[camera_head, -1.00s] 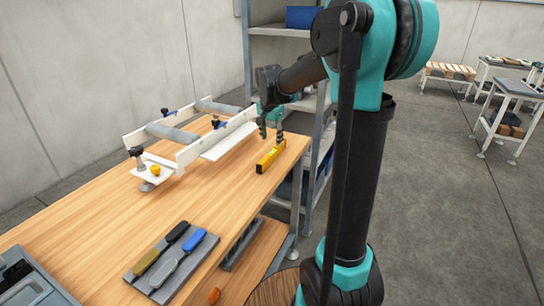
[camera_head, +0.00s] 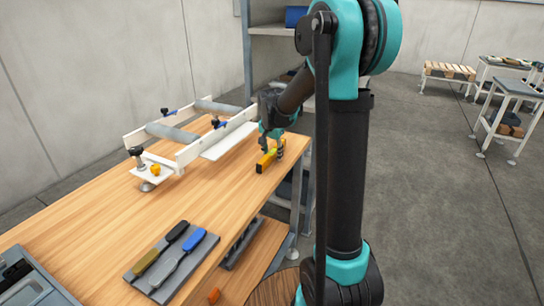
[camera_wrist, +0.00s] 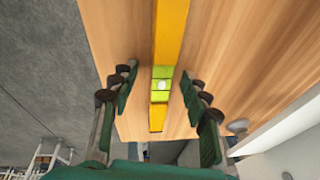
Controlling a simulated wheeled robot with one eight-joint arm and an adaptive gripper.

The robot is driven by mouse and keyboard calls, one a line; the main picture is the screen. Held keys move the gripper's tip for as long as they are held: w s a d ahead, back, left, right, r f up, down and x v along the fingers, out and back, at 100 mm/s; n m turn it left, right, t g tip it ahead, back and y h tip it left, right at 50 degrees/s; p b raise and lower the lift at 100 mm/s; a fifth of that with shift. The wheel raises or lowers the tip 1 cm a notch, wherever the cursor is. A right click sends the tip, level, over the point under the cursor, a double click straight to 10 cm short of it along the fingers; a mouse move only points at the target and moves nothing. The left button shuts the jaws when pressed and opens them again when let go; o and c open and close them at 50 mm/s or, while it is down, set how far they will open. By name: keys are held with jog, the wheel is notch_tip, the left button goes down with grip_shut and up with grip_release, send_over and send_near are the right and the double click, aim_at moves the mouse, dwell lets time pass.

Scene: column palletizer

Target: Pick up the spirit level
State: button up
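The yellow spirit level (camera_head: 264,163) lies on the wooden workbench near its far right edge. In the wrist view the level (camera_wrist: 171,32) runs lengthwise between my fingers, with a bright green vial section near its middle. My gripper (camera_head: 272,151) is low over the far part of the level. In the wrist view my gripper (camera_wrist: 163,84) is open, with one finger on each side of the level and a gap to it on both sides. The fingers partly hide the level's far end in the head view.
A white frame with grey rollers (camera_head: 172,133) stands on the workbench (camera_head: 120,215), left of my gripper. A grey tray (camera_head: 205,252) with several handled tools lies at the front. A shelf rack (camera_head: 262,62) stands behind the bench. The bench middle is clear.

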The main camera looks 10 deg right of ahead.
grip_shut()
dwell(0.3)
